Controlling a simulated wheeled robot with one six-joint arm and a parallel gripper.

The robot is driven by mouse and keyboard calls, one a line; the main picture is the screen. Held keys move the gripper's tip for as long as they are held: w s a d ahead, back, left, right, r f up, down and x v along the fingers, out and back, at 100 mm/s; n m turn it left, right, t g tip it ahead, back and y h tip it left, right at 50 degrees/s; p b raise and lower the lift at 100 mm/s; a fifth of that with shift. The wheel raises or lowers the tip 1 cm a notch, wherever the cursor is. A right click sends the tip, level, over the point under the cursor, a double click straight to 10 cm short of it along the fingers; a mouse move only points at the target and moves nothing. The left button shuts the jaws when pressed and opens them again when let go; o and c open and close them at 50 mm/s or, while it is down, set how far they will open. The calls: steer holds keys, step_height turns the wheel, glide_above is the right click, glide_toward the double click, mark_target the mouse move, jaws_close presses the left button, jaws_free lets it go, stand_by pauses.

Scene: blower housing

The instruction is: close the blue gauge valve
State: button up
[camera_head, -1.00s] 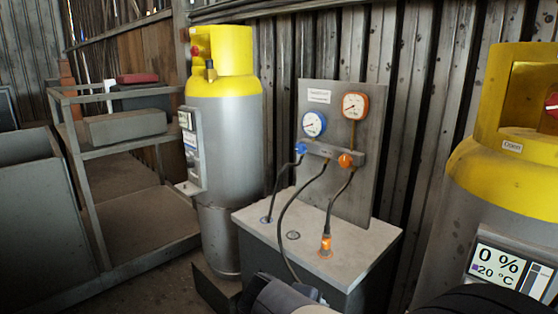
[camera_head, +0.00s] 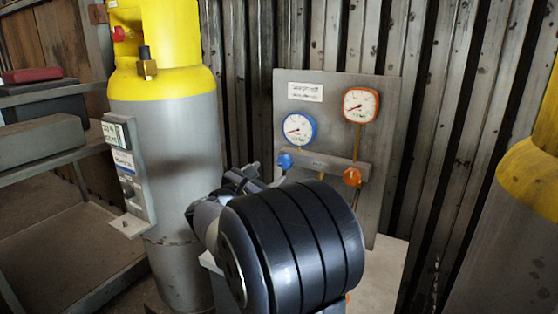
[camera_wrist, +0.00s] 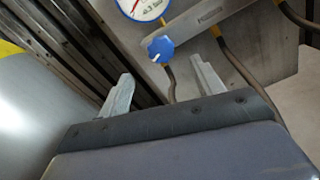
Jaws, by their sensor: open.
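The blue gauge valve (camera_head: 285,161) is a small blue knob on the left of the grey manifold bar, below the blue-rimmed gauge (camera_head: 298,129). In the wrist view the blue knob (camera_wrist: 160,49) lies beyond the fingertips, between their two lines, with a small white mark on its face. My gripper (camera_wrist: 160,80) is open and empty, its two pale fingers apart. In the head view my dark arm hides most of the gripper and the manifold's lower part. The knob is not between the fingers; a gap shows in the wrist view.
An orange knob (camera_head: 352,176) and orange-rimmed gauge (camera_head: 360,105) sit right of the blue ones on the metal panel (camera_head: 330,90). A grey cylinder with a yellow top (camera_head: 165,130) stands left; another cylinder (camera_head: 520,220) stands right. Hoses (camera_wrist: 234,60) run from the manifold.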

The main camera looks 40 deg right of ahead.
mark_target(283, 163)
steer(key=x, duration=0.9)
steer(key=shift+d, duration=0.2)
steer(key=c, duration=1)
steer(key=shift+o, duration=0.2)
steer(key=shift+f, duration=0.1)
